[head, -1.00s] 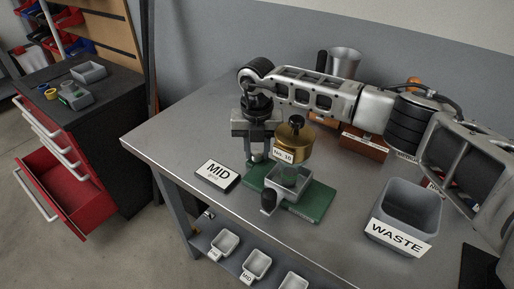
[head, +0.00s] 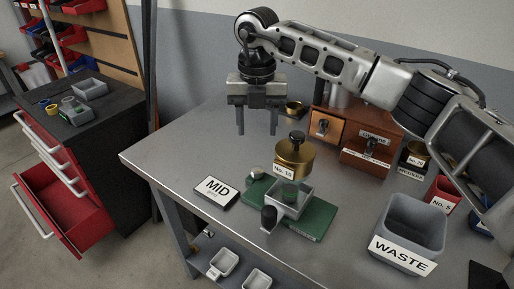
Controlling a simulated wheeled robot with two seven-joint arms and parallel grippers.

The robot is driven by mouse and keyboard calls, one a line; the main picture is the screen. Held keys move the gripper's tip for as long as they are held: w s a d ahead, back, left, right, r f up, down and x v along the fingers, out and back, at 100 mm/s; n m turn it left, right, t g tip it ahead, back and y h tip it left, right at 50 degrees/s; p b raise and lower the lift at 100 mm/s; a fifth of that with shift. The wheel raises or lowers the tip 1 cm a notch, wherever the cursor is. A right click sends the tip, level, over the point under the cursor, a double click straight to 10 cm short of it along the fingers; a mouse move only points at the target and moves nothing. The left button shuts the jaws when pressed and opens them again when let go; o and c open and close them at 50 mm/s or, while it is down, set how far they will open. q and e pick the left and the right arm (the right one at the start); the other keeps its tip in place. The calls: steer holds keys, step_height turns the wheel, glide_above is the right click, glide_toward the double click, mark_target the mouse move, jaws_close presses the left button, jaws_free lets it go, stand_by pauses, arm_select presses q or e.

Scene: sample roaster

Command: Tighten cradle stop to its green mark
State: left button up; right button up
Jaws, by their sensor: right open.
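A green cradle stand (head: 316,221) sits on the grey workbench. I cannot tell which part is the cradle stop, and no separate green mark can be made out. My right gripper (head: 256,130) hangs fingers down, open and empty, behind and above the silvery knob, apart from the stand. My left gripper is not in view.
A "MID" plate (head: 215,191) lies left of the stand. A grey "WASTE" bin (head: 406,228) stands to the right. Wooden boxes (head: 367,150) and small labelled containers (head: 440,194) stand behind. A red drawer (head: 66,205) is open at left. The bench's left part is clear.

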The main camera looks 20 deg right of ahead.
steer(key=shift+r, duration=2.05)
